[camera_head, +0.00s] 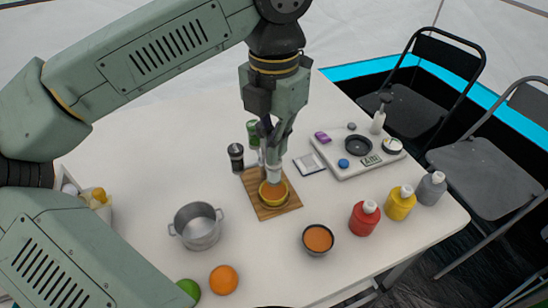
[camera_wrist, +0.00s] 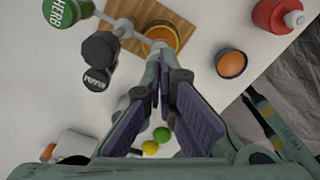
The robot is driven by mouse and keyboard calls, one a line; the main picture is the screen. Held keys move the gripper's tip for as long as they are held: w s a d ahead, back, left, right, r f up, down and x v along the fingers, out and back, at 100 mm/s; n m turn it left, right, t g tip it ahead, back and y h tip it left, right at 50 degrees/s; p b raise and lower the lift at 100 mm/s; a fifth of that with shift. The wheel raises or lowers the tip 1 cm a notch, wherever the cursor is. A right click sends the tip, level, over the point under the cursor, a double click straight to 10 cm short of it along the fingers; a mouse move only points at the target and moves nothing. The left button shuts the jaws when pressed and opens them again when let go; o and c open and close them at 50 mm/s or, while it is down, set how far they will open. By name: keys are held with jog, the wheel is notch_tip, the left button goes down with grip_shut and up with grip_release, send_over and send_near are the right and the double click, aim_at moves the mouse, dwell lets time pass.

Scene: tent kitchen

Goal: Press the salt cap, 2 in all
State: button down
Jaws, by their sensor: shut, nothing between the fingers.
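A pale salt dispenser (camera_head: 273,174) appears to be held by a grey stand arm over a yellow bowl (camera_head: 273,195) with orange contents on a wooden board (camera_head: 260,206). My gripper (camera_head: 272,148) points down right above the dispenser, its fingers shut and empty. In the wrist view, the fingertips (camera_wrist: 161,62) lie just in front of the pale top (camera_wrist: 157,45), with the yellow bowl (camera_wrist: 172,36) behind. The cap is partly hidden by the fingers; I cannot tell whether they touch it.
A black pepper shaker (camera_head: 236,156) and green herb bottle (camera_head: 252,134) stand close behind the board. A steel pot (camera_head: 198,226) is front left, a dark bowl (camera_head: 318,239) front right. Red (camera_head: 364,218) and yellow (camera_head: 400,203) bottles stand right.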

jog(key=shift+f+b, duration=0.5)
jog(key=shift+f, duration=0.05)
dwell(0.5)
jog(key=shift+r+p, duration=0.35)
jog(key=shift+r, duration=0.2)
jog(key=shift+f+b, duration=0.65)
jog(key=shift+f, duration=0.1)
jog(key=shift+r, duration=0.2)
jog(key=shift+r+p, duration=0.45)
jog(key=shift+r, duration=0.1)
dwell(0.5)
jog(key=shift+r+p, duration=2.2)
jog(key=shift+r, duration=0.85)
jog(key=shift+f, duration=0.1)
